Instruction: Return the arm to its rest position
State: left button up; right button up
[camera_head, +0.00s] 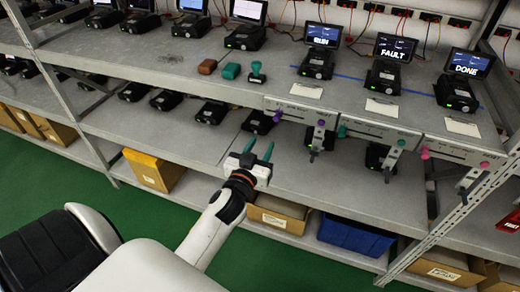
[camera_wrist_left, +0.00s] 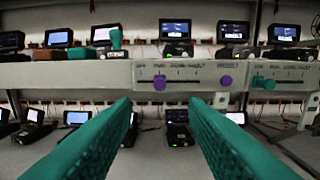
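My left gripper (camera_head: 259,147) reaches up from the bottom middle of the head view, in front of the lower shelf. Its two teal fingers are apart with nothing between them. In the left wrist view the open fingers (camera_wrist_left: 159,103) frame empty space, with a slider panel (camera_wrist_left: 188,76) and its purple knobs beyond. The gripper appears apart from the panel and shelves. My right gripper is not in either view.
The upper shelf (camera_head: 150,55) holds several black devices with screens, including RUN (camera_head: 322,36), FAULT (camera_head: 396,48) and DONE (camera_head: 469,63). Slider panels hang on its front edge. A blue bin (camera_head: 355,237) and cardboard boxes (camera_head: 275,214) sit low. Green floor (camera_head: 45,180) is clear at left.

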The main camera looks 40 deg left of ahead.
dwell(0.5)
pick_arm(q)
jog(key=s+d+f+m+g+h, duration=0.1)
jog(key=s+d+f+g, duration=0.2)
jog(key=f, duration=0.9)
jog(key=s+d+f+m+g+h+b, duration=0.1)
jog(key=s+f+g, duration=0.25)
jog(key=f, duration=0.95)
jog(key=s+d+f+m+g+h, duration=0.15)
jog(key=s+f, duration=0.25)
jog(key=f, duration=0.8)
jog(key=s+f+g, duration=0.3)
jog(key=s+f, duration=0.3)
jog(key=s, duration=0.4)
jog(key=s+d+f+m+g, duration=0.1)
jog(key=s+f+g, duration=0.1)
jog(key=s+f, duration=0.4)
jog(key=s+d+f+g, duration=0.1)
jog(key=s+f+g, duration=0.2)
jog(key=s+f, duration=0.4)
jog(key=s+b, duration=0.1)
jog(key=s, duration=0.7)
jog(key=shift+s+d+g, duration=0.15)
jog(key=shift+s+g, duration=0.05)
jog(key=shift+g, duration=0.1)
